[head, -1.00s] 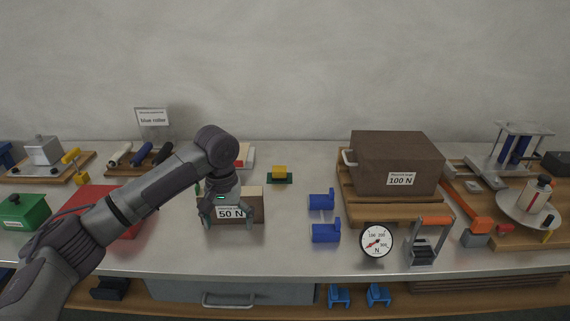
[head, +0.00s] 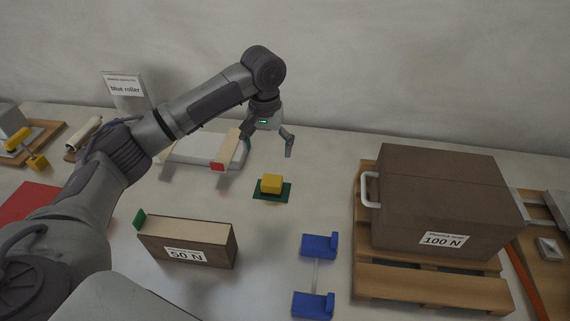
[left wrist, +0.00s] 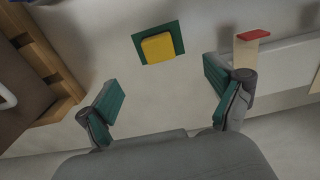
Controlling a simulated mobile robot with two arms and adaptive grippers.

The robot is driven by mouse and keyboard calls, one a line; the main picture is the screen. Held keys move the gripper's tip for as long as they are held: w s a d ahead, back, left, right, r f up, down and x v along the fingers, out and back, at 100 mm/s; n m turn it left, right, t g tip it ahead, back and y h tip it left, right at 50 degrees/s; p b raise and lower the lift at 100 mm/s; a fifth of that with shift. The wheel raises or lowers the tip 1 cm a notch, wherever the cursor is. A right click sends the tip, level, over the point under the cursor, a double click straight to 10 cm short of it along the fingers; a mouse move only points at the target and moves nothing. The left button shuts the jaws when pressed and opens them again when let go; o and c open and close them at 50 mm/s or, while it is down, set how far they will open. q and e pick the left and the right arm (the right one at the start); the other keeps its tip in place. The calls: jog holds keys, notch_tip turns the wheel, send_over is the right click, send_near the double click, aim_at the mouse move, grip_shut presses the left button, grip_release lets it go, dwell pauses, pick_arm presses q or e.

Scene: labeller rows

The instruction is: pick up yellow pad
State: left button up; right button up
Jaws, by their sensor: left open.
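The yellow pad (head: 271,184) is a small block sitting on a dark green square base (head: 285,192) on the grey table, in the middle of the head view. It also shows in the left wrist view (left wrist: 158,48), ahead of and between the fingers. My left gripper (head: 268,147) is open and empty, behind and above the pad in the head view, apart from it. Its two green-padded fingers are spread wide in the left wrist view (left wrist: 163,95). My right gripper is in neither view.
A brown 100 N box (head: 440,200) stands on a wooden pallet (head: 430,287) at right. A 50 N block (head: 187,243) is at front left, blue brackets (head: 318,246) at front. A white item with a red-tipped upright board (head: 226,150) is close to my left gripper.

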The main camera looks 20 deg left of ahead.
aim_at(272, 179)
pick_arm(q)
jog(key=f, duration=0.8)
jog(key=shift+w, duration=0.2)
jog(key=shift+w+d+f+p, duration=0.1)
jog(key=shift+f+p, duration=0.2)
jog(key=shift+f, duration=0.3)
notch_tip(272, 179, down, 4)
jog(key=shift+w+f, duration=0.1)
jog(key=shift+f, duration=0.15)
jog(key=c, duration=1.3)
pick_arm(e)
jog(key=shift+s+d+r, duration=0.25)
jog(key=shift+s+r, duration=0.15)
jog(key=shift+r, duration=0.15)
